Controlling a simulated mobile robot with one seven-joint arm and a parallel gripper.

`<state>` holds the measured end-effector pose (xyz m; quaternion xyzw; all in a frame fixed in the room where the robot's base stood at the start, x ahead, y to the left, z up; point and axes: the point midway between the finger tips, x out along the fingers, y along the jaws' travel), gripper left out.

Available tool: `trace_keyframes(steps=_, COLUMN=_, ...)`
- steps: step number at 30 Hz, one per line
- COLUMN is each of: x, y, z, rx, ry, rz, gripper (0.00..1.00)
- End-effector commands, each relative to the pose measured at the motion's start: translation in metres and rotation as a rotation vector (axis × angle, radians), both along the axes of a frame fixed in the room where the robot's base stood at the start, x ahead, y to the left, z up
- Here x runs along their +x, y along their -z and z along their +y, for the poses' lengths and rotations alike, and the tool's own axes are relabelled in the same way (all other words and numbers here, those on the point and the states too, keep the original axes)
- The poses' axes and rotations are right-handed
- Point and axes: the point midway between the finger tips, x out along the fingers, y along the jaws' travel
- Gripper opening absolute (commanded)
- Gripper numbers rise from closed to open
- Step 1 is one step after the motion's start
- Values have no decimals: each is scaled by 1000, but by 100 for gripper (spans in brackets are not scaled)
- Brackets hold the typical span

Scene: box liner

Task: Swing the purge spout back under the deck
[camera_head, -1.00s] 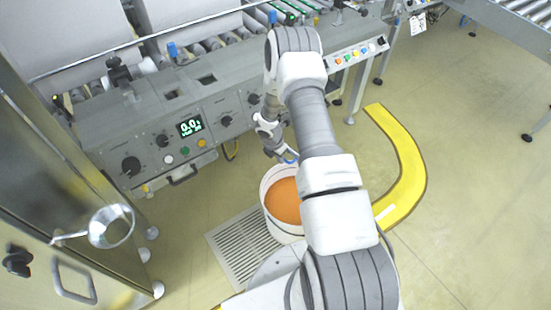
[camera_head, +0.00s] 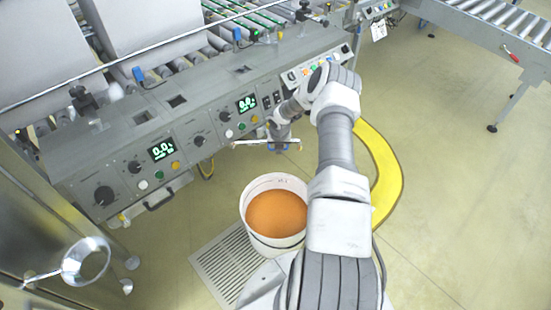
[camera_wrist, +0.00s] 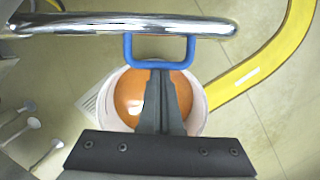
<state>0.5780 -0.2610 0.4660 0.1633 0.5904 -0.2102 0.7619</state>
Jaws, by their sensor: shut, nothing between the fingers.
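The purge spout is a shiny chrome tube (camera_wrist: 80,25) crossing the top of the wrist view, with a blue loop handle (camera_wrist: 190,50) on its near side. In the head view the spout (camera_head: 252,142) shows as a thin bar along the deck's front edge, beyond the bucket. The deck (camera_head: 225,82) is the long grey machine top. My gripper (camera_wrist: 160,70) is shut and empty, its dark fingertips at the handle's outer bar. I cannot tell whether they touch it. In the head view my gripper (camera_head: 280,138) is small and partly hidden by my wrist.
A curved yellow floor strip (camera_head: 392,170) lies to the right.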

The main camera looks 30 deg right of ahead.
Motion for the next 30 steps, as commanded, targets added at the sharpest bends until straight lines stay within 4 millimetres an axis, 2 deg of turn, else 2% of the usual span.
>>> trace_keyframes(steps=3, x=8, y=4, z=-9, rx=0, ry=3, rz=-1, gripper=0)
trace_keyframes(steps=12, x=21, y=2, z=-20, rx=0, ry=1, rz=0, gripper=0)
trace_keyframes(steps=30, x=23, y=0, z=-21, rx=-1, ry=1, rz=0, gripper=0)
